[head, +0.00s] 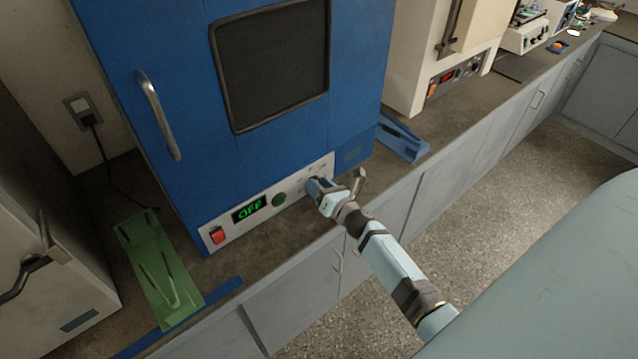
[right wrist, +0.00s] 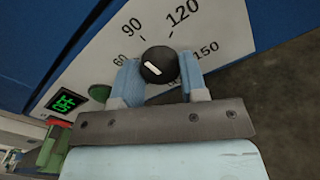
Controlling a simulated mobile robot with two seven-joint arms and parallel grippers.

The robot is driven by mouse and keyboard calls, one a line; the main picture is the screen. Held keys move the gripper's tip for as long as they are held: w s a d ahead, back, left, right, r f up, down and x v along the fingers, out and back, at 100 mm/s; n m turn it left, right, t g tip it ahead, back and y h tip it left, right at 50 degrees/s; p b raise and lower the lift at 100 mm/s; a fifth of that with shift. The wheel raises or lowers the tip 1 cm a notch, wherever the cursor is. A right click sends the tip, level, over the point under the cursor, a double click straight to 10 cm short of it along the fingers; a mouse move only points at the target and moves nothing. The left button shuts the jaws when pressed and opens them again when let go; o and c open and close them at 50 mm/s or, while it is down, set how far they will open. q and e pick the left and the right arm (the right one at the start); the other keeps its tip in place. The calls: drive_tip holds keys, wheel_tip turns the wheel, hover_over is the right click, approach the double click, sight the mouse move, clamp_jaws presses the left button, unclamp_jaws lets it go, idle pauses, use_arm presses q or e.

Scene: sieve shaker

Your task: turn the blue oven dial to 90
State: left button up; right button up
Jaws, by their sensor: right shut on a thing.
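The blue oven (head: 270,140) stands on the counter, its door closed. Its white lower panel (head: 232,228) carries a green display (head: 250,209) reading OFF. The black dial (right wrist: 158,62) shows in the right wrist view, with 60, 90, 120 and 150 printed around it. Its short white mark is tilted; I cannot tell surely which number it points to. My right gripper (head: 316,187) is at the panel's right part, shut on the dial, one pale blue finger on each side (right wrist: 160,80). In the head view it hides the dial. My left gripper is not in view.
A green round button (head: 279,200) and a red switch (head: 217,235) are on the panel. A green tray-like piece (head: 148,262) lies left on the counter, and a blue one (head: 402,140) lies right of the oven. A cream machine (head: 415,60) stands further right.

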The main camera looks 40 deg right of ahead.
drive_tip(key=shift+m, duration=0.3)
drive_tip(key=o, duration=0.9)
drive_tip(key=shift+s, duration=0.2)
drive_tip(key=s, duration=0.4)
drive_tip(key=s+b, duration=0.1)
drive_tip(key=s, duration=0.4)
drive_tip(key=s+d, duration=0.1)
drive_tip(key=s, duration=0.3)
drive_tip(key=shift+s, duration=0.2)
